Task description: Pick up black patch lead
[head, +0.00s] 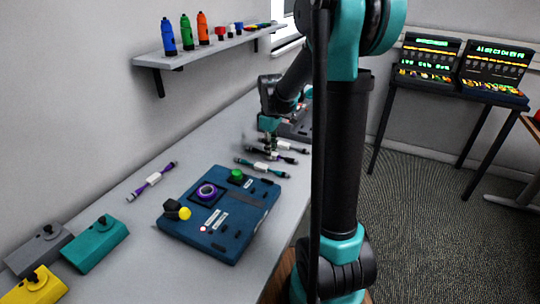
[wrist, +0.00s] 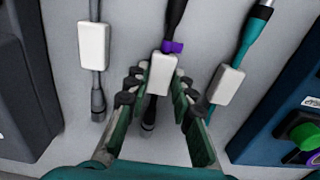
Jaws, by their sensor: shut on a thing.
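The black patch lead (wrist: 176,14) lies in the middle of the wrist view, with a white block (wrist: 162,76) and a purple band along it. My gripper (wrist: 157,88) has its fingers on both sides of the lead at the white block and is shut on it. Part of the lead between the fingers is hidden. In the head view my gripper (head: 270,148) is low over the bench among the leads, and the black lead (head: 289,158) shows beneath it. I cannot tell whether the lead is clear of the bench.
A grey lead (wrist: 96,63) lies left of my gripper and a teal lead (wrist: 228,85) lies right of it, both close. A blue panel box (head: 233,215) stands nearer on the bench. A purple lead (head: 153,181) lies apart. A shelf (head: 210,45) with bottles hangs on the wall.

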